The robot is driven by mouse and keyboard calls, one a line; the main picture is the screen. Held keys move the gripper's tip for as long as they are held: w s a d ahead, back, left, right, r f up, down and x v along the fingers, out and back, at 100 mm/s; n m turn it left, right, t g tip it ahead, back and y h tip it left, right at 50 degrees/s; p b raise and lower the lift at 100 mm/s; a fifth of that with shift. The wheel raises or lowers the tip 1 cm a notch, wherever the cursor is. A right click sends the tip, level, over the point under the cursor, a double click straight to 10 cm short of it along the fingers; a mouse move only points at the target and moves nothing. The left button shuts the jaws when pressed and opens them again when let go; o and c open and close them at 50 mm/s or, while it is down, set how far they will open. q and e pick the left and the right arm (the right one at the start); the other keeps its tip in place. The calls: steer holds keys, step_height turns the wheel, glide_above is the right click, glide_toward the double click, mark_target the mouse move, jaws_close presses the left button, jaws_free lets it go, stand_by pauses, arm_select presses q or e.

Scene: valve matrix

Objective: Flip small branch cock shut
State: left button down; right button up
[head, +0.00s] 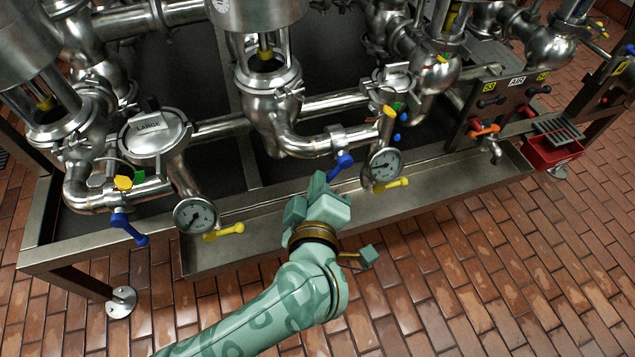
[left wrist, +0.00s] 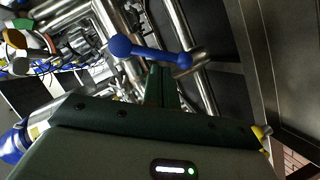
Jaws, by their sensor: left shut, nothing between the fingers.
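A cock with a blue lever handle (head: 341,166) is on the pipe of the right-hand branch, right of centre in the head view. I take it for the small branch cock; no label on it is readable. My left gripper (head: 318,188) is just left of and below this handle. In the left wrist view the blue handle (left wrist: 150,52) lies crosswise just beyond the fingertips (left wrist: 160,75). The fingers are shut with nothing between them. I cannot tell whether they touch the handle. My right gripper is not in view.
A second blue handle (head: 130,230) is on the left branch, near the LARGE plate (head: 148,126). Yellow handles (head: 224,231) and (head: 391,185) sit beside round gauges. A steel trough (head: 460,195) runs below the pipes. A red bin (head: 552,152) stands at right. The brick floor in front is clear.

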arm_select(q)
steer(key=shift+f, duration=0.15)
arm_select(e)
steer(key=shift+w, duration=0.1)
arm_select(q)
steer(key=shift+d+f+n, duration=0.1)
steer(key=shift+f+n, duration=0.1)
steer(key=shift+n, duration=0.2)
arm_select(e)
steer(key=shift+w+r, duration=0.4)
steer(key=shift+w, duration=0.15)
